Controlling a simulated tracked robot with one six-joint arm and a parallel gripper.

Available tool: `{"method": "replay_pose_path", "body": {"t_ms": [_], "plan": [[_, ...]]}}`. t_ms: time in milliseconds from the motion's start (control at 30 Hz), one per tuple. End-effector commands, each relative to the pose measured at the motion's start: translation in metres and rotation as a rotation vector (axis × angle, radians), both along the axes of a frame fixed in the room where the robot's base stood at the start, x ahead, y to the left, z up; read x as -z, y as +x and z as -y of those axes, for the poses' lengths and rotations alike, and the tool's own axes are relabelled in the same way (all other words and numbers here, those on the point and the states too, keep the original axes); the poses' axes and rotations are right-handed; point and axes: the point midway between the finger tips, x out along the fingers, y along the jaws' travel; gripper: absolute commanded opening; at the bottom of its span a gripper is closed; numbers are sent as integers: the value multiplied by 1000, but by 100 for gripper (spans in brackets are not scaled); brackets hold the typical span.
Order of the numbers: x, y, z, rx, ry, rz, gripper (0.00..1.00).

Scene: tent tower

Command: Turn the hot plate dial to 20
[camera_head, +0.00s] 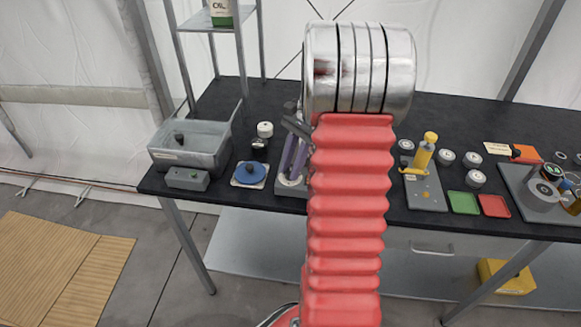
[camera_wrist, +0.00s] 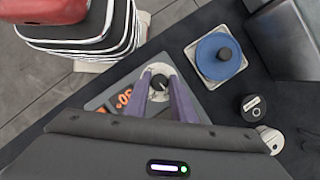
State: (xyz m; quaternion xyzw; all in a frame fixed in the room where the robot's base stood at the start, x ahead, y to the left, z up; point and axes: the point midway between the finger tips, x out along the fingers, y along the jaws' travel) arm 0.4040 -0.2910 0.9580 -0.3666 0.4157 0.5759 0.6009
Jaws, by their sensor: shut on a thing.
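The hot plate (camera_wrist: 100,101) is a grey unit on the black bench, with orange display digits (camera_wrist: 124,98) that appear upside down and partly hidden, so I cannot read them surely. In the head view my gripper (camera_head: 292,157) points down at the hot plate (camera_head: 291,188). My red and silver arm hides much of the area to its right there.
A blue round plate with a black knob (camera_head: 249,174) and a grey basin (camera_head: 190,158) stand left of the hot plate. A small grey box (camera_head: 187,180) lies at the front edge. A yellow device (camera_head: 423,157) and green and red trays (camera_head: 463,203) are to the right.

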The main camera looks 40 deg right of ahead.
Motion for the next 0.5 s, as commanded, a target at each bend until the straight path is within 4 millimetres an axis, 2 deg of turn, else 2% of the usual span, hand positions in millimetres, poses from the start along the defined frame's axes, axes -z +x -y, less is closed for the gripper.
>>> {"method": "replay_pose_path", "body": {"t_ms": [500], "plan": [[2, 2, 2, -438, -6, -5, 0]]}}
